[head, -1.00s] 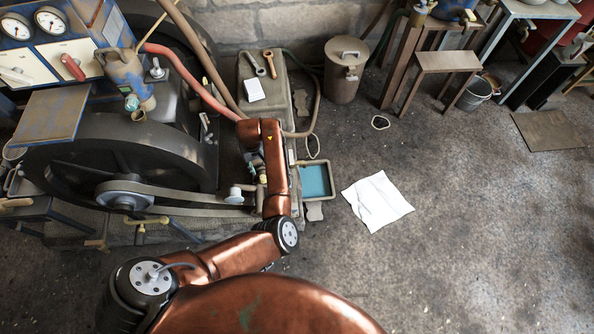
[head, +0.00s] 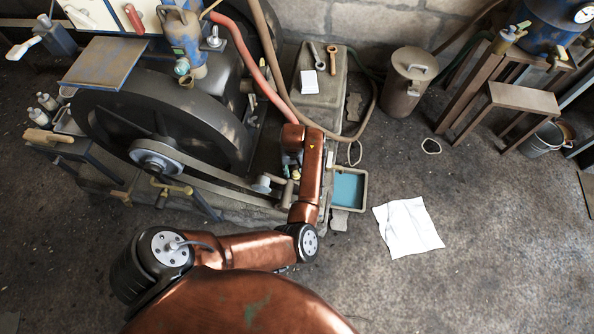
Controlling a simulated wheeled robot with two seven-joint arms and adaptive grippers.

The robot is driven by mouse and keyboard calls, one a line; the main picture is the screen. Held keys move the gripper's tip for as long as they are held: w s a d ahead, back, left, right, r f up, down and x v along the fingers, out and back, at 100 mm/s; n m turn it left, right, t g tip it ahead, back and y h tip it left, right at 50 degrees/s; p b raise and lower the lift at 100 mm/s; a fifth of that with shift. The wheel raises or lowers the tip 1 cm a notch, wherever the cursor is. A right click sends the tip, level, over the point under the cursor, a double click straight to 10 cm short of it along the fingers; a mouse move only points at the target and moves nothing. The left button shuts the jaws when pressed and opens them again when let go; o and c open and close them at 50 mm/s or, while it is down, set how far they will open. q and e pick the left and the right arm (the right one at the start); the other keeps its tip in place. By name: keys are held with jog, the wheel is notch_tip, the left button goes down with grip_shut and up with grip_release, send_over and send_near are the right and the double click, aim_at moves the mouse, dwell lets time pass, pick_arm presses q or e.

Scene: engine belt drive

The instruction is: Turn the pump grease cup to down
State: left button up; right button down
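My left arm (head: 311,175) comes in from below and reaches up to the pump area at the right end of the drive belt. My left gripper (head: 290,163) is mostly hidden beside and under the copper wrist, and its fingertips cannot be made out. A small brass-coloured part (head: 296,173), possibly the pump grease cup, shows just left of the forearm. Its setting is too small to read, and I cannot tell whether the gripper touches it. My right gripper is not in view.
A large dark flywheel (head: 110,112) and a belt (head: 215,172) lie left of the arm. A tray of teal liquid (head: 348,188) sits just right of it. A red hose (head: 262,72) runs above. A white cloth (head: 408,227) lies on open floor.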

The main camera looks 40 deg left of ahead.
pick_arm(q)
jog(key=shift+c, duration=0.6)
grip_shut()
